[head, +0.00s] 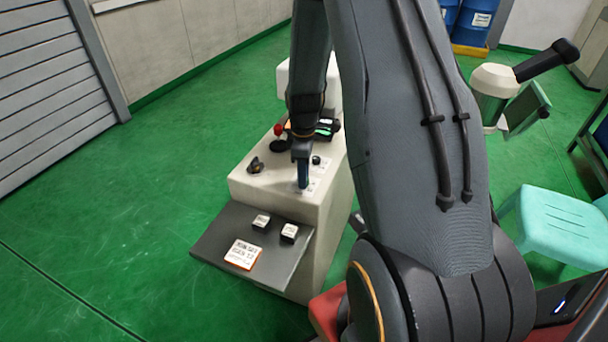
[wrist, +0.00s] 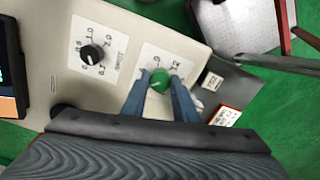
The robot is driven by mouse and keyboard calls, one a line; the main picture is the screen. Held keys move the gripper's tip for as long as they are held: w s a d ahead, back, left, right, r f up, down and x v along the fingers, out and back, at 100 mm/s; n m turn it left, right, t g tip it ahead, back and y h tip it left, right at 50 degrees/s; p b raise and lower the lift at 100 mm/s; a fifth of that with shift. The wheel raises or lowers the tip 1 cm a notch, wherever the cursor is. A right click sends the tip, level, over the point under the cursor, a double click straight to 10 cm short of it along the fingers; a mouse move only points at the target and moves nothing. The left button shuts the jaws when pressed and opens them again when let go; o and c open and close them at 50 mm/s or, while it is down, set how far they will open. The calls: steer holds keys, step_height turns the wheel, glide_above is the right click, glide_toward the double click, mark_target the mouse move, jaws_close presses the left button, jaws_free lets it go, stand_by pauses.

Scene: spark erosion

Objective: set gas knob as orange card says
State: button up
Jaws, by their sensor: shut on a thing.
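The orange-edged card (head: 243,254) lies on the grey shelf at the front of the console, with small dark print I cannot read surely. It also shows in the wrist view (wrist: 225,117). A round green knob (wrist: 159,79) sits on a white dial plate (wrist: 166,60) with numbers around it, partly covered by my fingers. My gripper (wrist: 158,92) is shut on the green knob, one blue finger on each side. In the head view my gripper (head: 303,178) reaches down onto the console top and hides the knob. The knob's exact pointer setting is unclear.
A black knob (wrist: 92,53) on its own numbered plate stands beside the green one. The pale console (head: 320,215) carries other controls, including a red-topped one (head: 279,129). Two small blocks (head: 261,222) stand on the shelf (head: 215,240). Green floor is open to the left.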

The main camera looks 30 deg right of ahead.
steer(key=m, duration=0.4)
steer(key=shift+w+r+m, duration=0.1)
steer(key=shift+m, duration=0.3)
steer(key=m, duration=0.3)
steer(key=shift+m, duration=0.3)
steer(key=m, duration=1.2)
steer(key=shift+m+b, duration=0.3)
steer(key=m, duration=0.3)
steer(key=shift+m, duration=0.4)
steer(key=m, duration=0.3)
steer(key=shift+w, duration=0.1)
steer(key=shift+m+b, duration=0.4)
steer(key=shift+m, duration=1.7)
